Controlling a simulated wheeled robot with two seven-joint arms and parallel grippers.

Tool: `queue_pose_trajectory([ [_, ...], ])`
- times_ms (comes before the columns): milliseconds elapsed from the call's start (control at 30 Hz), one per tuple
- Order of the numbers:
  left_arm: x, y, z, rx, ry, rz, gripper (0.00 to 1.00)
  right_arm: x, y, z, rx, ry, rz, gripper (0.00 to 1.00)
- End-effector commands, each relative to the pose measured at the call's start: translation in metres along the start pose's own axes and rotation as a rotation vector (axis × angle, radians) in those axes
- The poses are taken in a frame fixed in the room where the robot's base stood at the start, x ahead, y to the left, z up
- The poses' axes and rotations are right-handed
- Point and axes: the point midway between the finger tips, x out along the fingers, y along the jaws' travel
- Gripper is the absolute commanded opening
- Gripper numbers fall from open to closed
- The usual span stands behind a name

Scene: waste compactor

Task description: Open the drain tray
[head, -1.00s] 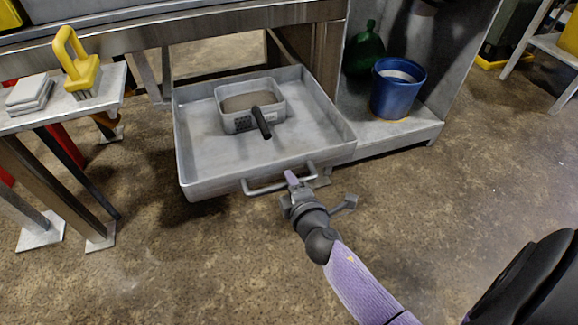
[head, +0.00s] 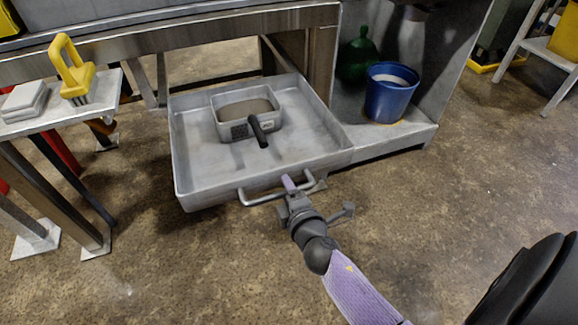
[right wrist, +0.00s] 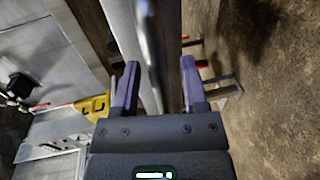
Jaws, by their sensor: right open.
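The grey metal drain tray (head: 190,170) sits low under the bench in the head view, extended out over the floor. A bar handle (head: 262,199) runs along its front wall. My right gripper (head: 292,184) is open at the right part of this handle. In the right wrist view my right gripper (right wrist: 157,85) has its two purple fingers apart, with the handle bar (right wrist: 148,50) running between them. I cannot tell whether either finger touches the bar. A grey strainer box (head: 232,128) with a black grip stands in the tray. My left gripper is not in view.
A blue bucket (head: 390,95) and a green bottle (head: 357,58) stand on a shelf right of the tray. A small table (head: 60,112) with a yellow-handled brush (head: 76,75) is at the left. The floor in front is clear.

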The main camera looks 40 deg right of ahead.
Motion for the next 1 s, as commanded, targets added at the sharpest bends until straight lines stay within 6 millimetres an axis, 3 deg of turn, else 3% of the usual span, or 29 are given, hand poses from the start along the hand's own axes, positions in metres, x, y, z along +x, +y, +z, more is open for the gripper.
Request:
queue_pose_trajectory([
  [133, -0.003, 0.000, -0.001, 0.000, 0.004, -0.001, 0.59, -0.016, 0.000, 0.000, 0.001, 0.000, -0.001, 0.56],
  [400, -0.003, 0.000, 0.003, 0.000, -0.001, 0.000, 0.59, -0.078, -0.001, 0.001, 0.001, -0.003, -0.004, 0.56],
  [500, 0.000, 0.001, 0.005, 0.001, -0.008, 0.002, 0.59, -0.092, -0.002, 0.000, 0.001, -0.001, -0.003, 0.56],
  [1000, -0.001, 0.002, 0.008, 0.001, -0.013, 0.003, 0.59, -0.099, 0.000, 0.000, 0.000, 0.000, 0.000, 0.56],
])
